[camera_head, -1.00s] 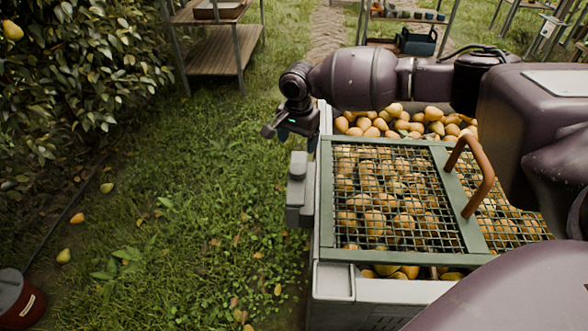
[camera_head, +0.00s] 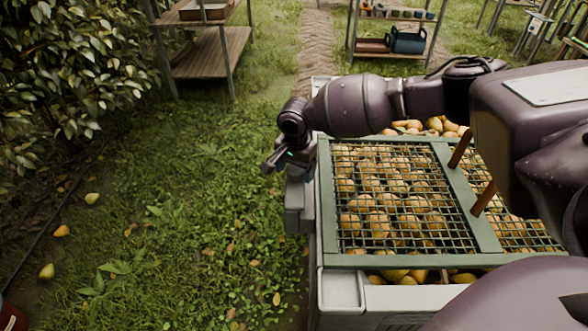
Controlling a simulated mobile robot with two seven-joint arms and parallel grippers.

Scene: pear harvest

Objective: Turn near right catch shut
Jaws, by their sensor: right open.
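A pale crate (camera_head: 342,292) full of yellow-orange pears carries a green-framed mesh lid (camera_head: 325,195). A grey catch (camera_head: 297,218) sits on the crate's left side, outside the lid's edge. My right gripper (camera_head: 271,163) is open, above and slightly left of the catch, its fingers pointing down and left. The wrist hides the catch's upper part, so I cannot tell whether they touch or how the catch is turned. My left gripper is not in view.
A brown lid handle (camera_head: 484,198) is partly covered by my right arm. Pears (camera_head: 440,125) show beyond the lid's far edge. Grass left of the crate is open, with a few fallen pears (camera_head: 47,271). Shelves (camera_head: 212,55) and a leafy tree (camera_head: 75,65) stand farther back.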

